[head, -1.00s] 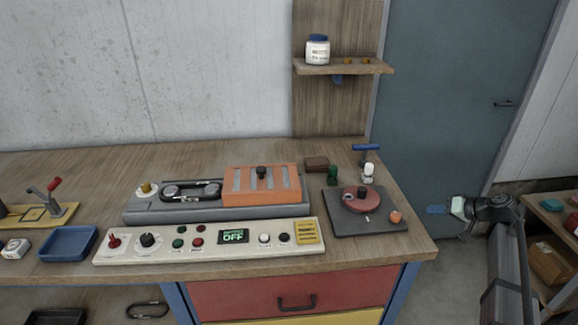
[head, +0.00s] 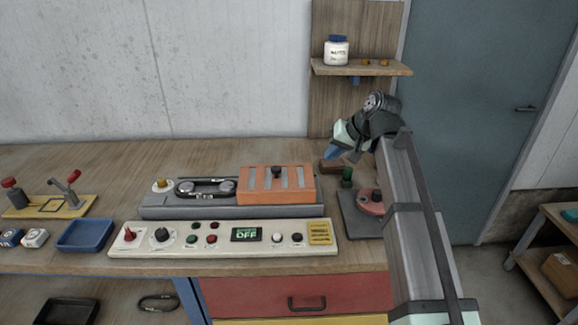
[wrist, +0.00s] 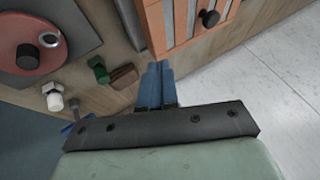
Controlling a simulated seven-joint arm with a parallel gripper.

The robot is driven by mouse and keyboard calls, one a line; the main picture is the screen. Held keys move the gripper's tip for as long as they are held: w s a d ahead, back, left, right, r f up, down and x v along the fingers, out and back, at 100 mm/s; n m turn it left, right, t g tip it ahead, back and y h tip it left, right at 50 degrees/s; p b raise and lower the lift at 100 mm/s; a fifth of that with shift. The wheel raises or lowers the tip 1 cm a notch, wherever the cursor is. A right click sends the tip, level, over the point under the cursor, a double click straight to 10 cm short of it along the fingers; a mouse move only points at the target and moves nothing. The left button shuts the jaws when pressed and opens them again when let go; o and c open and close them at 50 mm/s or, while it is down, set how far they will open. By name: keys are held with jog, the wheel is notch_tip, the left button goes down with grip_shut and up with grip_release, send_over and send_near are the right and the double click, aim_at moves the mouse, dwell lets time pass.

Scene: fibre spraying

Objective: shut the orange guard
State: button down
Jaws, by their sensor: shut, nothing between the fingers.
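The orange guard (head: 276,185) is a slatted cover with a dark knob (head: 277,171) on top. It sits over the right end of the grey machine base (head: 200,211) on the bench. The left part of the base is uncovered, with a black belt-like loop (head: 206,187) around two rollers in view. In the wrist view the guard (wrist: 180,28) and its knob (wrist: 209,18) show at the top. My gripper (head: 332,153) is raised behind and right of the guard, apart from it. Its blue fingers (wrist: 154,84) are together and empty.
A control panel (head: 222,238) with knobs, buttons and a display reading OFF lies in front of the machine. A turntable with a red disc (head: 371,203) and a green piece (head: 347,176) stand at right. A blue tray (head: 86,235) is at left. A shelf (head: 361,69) overhangs behind my gripper.

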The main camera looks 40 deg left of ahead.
jog(key=s+a+r, duration=0.2)
jog(key=s, duration=0.1)
send_near(288, 180)
jog(key=w+a, duration=0.1)
jog(key=w+a+f, duration=0.1)
jog(key=shift+w+a+f, duration=0.15)
jog(key=shift+w+f, duration=0.2)
jog(key=shift+w, duration=0.05)
jog(key=shift+s+a+f, duration=0.2)
jog(key=shift+s+a, duration=0.05)
jog(key=shift+a, duration=0.2)
jog(key=shift+s+a+f, duration=0.25)
jog(key=shift+a, duration=0.2)
jog(key=shift+s+a+f, duration=0.15)
jog(key=shift+s+a, duration=0.5)
jog(key=shift+a, duration=0.2)
jog(key=s+a, duration=1.6)
jog(key=shift+s+a, duration=0.15)
jog(key=shift+s, duration=0.05)
